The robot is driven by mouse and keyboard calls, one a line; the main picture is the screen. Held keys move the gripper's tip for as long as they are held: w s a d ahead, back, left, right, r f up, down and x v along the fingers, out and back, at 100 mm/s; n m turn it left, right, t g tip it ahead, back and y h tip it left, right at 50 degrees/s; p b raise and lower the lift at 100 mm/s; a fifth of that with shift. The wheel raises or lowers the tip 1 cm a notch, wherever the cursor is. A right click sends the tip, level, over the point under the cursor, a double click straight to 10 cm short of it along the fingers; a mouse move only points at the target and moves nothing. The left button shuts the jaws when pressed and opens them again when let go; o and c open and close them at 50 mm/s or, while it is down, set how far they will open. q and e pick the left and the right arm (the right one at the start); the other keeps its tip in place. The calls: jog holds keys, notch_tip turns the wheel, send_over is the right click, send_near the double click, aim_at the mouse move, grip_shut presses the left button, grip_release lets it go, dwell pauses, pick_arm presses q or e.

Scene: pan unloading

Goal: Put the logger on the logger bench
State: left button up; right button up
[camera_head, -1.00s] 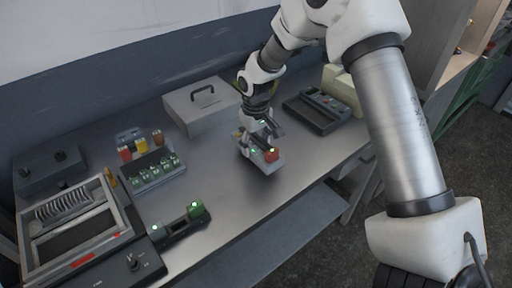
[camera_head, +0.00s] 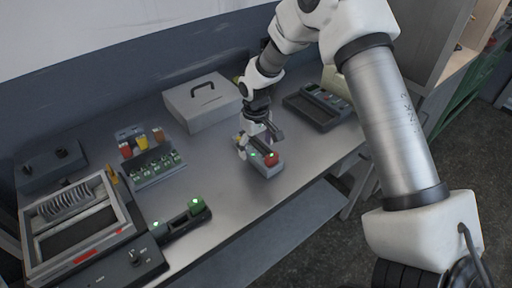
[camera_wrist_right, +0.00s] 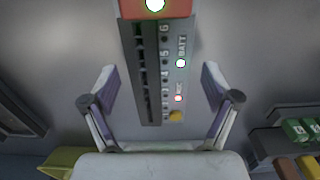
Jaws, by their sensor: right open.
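The logger (camera_head: 266,168), a small grey box with a red end, lies on the grey metal bench top (camera_head: 226,208). In the right wrist view the logger (camera_wrist_right: 152,72) shows a row of slots, a "BATT" label, small lights and a yellow knob. My right gripper (camera_head: 260,140) is just above the logger and open. In the wrist view its two fingers stand apart on either side of the logger, with a gap visible on both sides. My left gripper is not in view.
A grey case with a handle (camera_head: 203,108) stands behind, and a dark tray device (camera_head: 318,108) to the right. A rack of green-capped items (camera_head: 153,168), a black device with green lights (camera_head: 180,221) and a framed machine (camera_head: 75,226) stand left. Bench in front of the logger is clear.

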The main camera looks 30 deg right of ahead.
aim_at(256, 149)
notch_tip(256, 149, up, 12)
jog(key=b, duration=0.1)
jog(key=shift+f+b, duration=0.2)
jog(key=shift+b, duration=0.2)
dwell(1.6)
